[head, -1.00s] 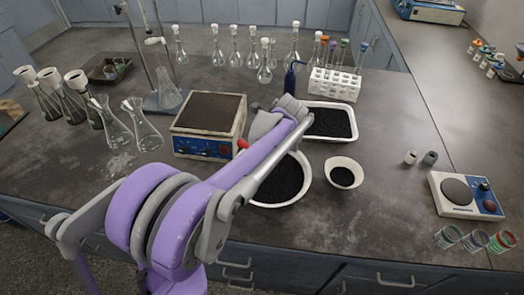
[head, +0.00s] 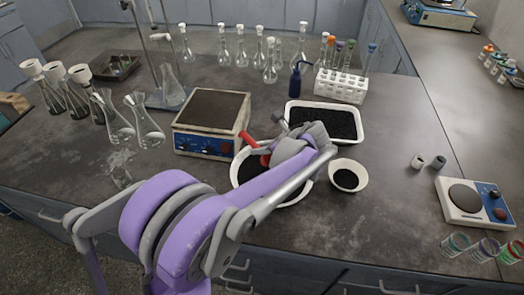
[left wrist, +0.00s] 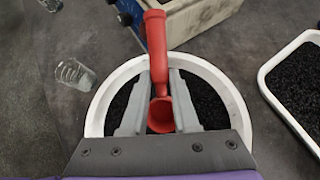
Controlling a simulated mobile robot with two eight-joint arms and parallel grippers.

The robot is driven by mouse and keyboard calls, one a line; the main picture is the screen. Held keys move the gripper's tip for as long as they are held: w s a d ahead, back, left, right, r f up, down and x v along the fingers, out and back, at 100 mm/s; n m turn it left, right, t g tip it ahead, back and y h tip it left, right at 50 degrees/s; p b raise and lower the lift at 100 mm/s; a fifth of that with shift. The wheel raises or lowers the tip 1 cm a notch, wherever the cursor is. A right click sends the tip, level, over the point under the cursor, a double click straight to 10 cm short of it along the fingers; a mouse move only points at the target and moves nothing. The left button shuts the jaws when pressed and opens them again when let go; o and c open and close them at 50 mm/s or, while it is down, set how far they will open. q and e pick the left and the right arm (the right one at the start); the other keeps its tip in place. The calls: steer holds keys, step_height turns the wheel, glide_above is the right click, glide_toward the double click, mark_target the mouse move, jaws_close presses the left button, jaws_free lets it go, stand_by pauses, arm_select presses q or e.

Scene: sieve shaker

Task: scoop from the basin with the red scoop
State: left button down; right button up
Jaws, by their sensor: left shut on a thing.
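The white round basin (head: 240,181) stands on the bench and holds black grains. My left gripper (head: 268,150) is over it, shut on the red scoop (head: 245,138). In the left wrist view the fingers (left wrist: 160,103) clasp the scoop (left wrist: 155,42) from both sides. Its handle points away towards the far rim, and its bowl lies between the fingers. The basin (left wrist: 97,117) and its black grains show beneath. I cannot tell whether the scoop touches the grains. My arm hides part of the basin in the head view. My right gripper is not in view.
A small white bowl (head: 361,169) with black grains stands right of the basin. A white tray (head: 358,116) of black grains lies behind. A hotplate (head: 210,118) stands at the left. A tube rack (head: 341,86) and several flasks stand farther back.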

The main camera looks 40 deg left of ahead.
arm_select(q)
steer(key=shift+a+f+y+b, duration=0.25)
steer(key=shift+f+y+b, duration=1.05)
steer(key=shift+b, duration=0.7)
steer(key=shift+f+b, duration=1.35)
steer(key=shift+f, duration=0.6)
steer(key=shift+d+r, duration=0.1)
steer(key=shift+d, duration=2.55)
steer(key=shift+d+r+h+p, duration=0.1)
steer(key=shift+h+p, duration=0.4)
steer(key=shift+p, duration=0.35)
steer(key=shift+f+h+p, duration=0.3)
steer(key=shift+h+p, duration=0.6)
steer(key=shift+h, duration=0.2)
steer(key=shift+r+h+p, duration=0.35)
steer(key=shift+h+p, duration=0.15)
steer(key=shift+p, duration=0.1)
steer(key=shift+a+r+y, duration=0.4)
steer(key=shift+y, duration=0.1)
steer(key=shift+a+r, duration=0.25)
steer(key=shift+r, duration=0.45)
steer(key=shift+a+r+h+p, duration=0.35)
steer(key=shift+h+p, duration=0.55)
steer(key=shift+p, duration=0.2)
steer(key=shift+a+r+h+p, duration=0.2)
steer(key=shift+r+h+p, duration=0.25)
steer(key=shift+h+p, duration=0.3)
steer(key=shift+h, duration=0.35)
